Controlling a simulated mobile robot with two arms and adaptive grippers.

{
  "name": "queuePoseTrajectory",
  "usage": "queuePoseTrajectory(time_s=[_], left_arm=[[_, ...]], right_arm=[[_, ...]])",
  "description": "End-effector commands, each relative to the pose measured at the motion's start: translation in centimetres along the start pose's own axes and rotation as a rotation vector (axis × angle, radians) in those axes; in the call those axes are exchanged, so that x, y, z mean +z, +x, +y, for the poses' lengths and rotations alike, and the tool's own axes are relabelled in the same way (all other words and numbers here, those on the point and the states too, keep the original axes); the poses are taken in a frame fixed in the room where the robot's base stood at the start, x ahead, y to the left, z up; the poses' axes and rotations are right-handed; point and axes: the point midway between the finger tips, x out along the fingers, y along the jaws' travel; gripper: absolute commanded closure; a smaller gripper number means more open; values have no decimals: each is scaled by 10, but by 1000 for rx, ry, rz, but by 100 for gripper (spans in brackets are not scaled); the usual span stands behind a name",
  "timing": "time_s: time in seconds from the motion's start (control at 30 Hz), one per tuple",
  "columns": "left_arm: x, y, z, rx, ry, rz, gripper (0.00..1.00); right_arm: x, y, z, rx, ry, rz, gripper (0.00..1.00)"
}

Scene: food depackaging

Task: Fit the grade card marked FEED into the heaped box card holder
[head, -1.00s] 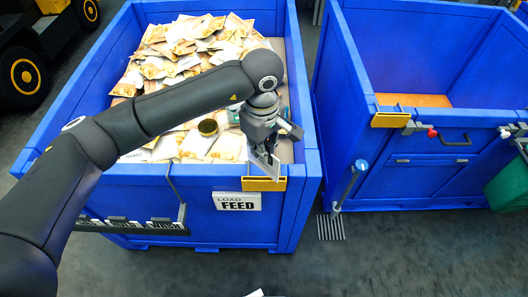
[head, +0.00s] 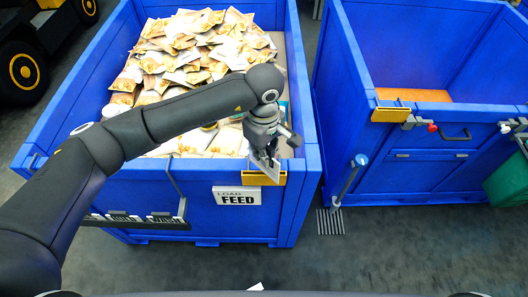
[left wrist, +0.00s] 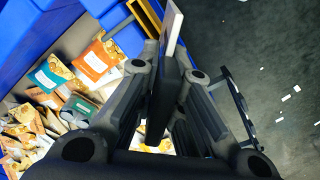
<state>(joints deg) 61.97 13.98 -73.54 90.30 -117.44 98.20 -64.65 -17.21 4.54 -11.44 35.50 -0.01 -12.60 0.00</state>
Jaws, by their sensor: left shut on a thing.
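The heaped box (head: 215,222) is blue and full of packets. Its card holder (head: 258,179) is a yellow bracket on the front rim, near the right corner. The card shows edge-on in the left wrist view (left wrist: 173,30), beside the yellow holder (left wrist: 147,18). My right gripper is not in view.

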Motion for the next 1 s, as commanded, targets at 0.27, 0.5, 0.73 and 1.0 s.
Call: queuePoseTrajectory(time_s=[0.27, 0.5, 0.73, 1.0], left_arm=[[0, 4, 0, 1, 0, 0, 100], [0, 4, 0, 0, 0, 0, 70], [0, 4, 0, 0, 0, 0, 70], [0, -8, 0, 0, 1, -1, 70]], right_arm=[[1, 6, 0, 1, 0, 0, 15], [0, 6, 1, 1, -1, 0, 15], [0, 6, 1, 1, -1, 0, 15], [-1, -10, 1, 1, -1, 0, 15]])
